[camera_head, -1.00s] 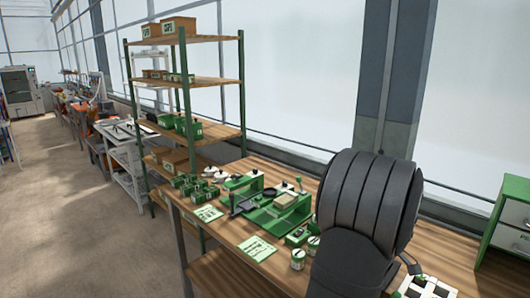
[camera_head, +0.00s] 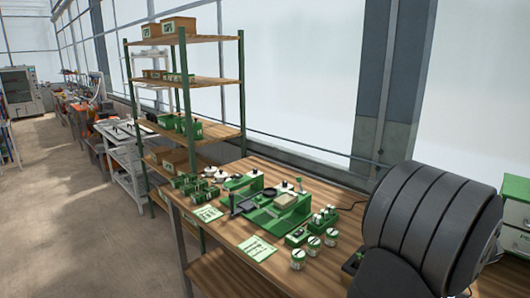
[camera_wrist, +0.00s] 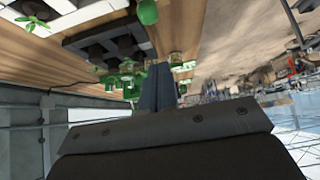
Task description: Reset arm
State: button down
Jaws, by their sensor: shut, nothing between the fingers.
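My gripper (camera_wrist: 160,72) shows in the wrist view as two narrow grey-blue fingers held together, with nothing between them. They stand out beyond the dark housing and appear clear of the bench. In the head view my dark, ribbed arm fills the lower right, and the gripper is hidden there. The green tray seeder (camera_head: 278,212) sits on the wooden bench (camera_head: 222,240), to the left of my arm. A pale block lies on top of it.
Several small green-labelled jars (camera_head: 298,259) and two cards (camera_head: 257,248) lie near the bench front. A tall shelf (camera_head: 190,83) stands behind at left. A green-and-white drawer unit (camera_head: 516,212) is at far right.

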jog(key=v, duration=0.5)
jog(key=w+a+f+g, duration=0.1)
jog(key=a+f, duration=0.1)
jog(key=f, duration=0.1)
jog(key=w+a+f+g+h, duration=0.1)
jog(key=w+a+f, duration=0.1)
jog(key=w+a+f+g+h, duration=0.1)
jog(key=a+f, duration=0.1)
jog(key=f, duration=0.1)
jog(key=shift+w+f+g, duration=0.2)
jog(key=shift+f+g, duration=0.1)
jog(key=shift+f, duration=0.05)
jog(key=shift+w+a+f+g+h, duration=0.4)
jog(key=shift+w+f+g+h, duration=0.2)
jog(key=shift+g+h, duration=0.3)
jog(key=w+a+h, duration=0.1)
jog(key=w+a+f, duration=0.1)
jog(key=w+a+f+g+h, duration=0.1)
jog(key=w, duration=0.1)
jog(key=shift+h, duration=0.3)
notch_tip(320, 180, up, 13)
jog(key=w+a+g+h, duration=0.1)
jog(key=shift+w+r, duration=0.2)
